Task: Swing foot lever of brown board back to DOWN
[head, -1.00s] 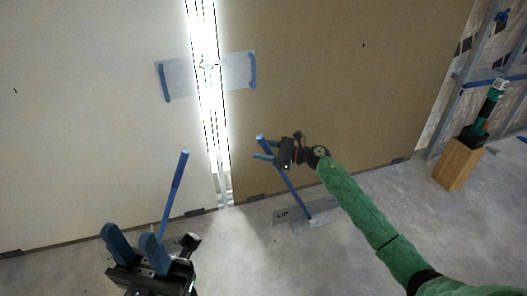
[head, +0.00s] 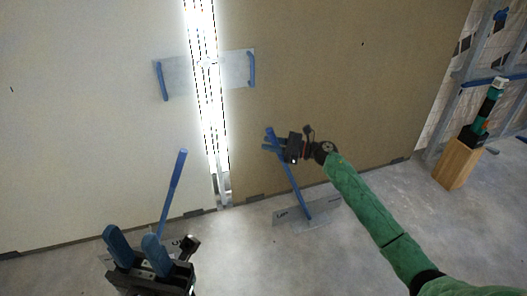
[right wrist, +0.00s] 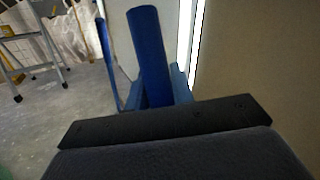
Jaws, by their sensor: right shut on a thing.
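The brown board (head: 330,80) stands upright on the right side of the wall. Its blue foot lever (head: 292,182) rises from a grey floor plate (head: 318,214) at the board's foot and leans up to the left. My right gripper (head: 272,142) is shut on the upper end of this lever. In the right wrist view the lever (right wrist: 149,50) stands upright between the blue fingers, which are partly hidden behind it. My left gripper (head: 134,245) is open and empty at the lower left, in front of the other lever.
A pale board (head: 80,100) stands left of a bright gap. Its own blue lever (head: 173,185) leans up to the right. A plate with two blue handles (head: 205,73) spans the gap. A wooden block (head: 456,163) holding a green tool stands right.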

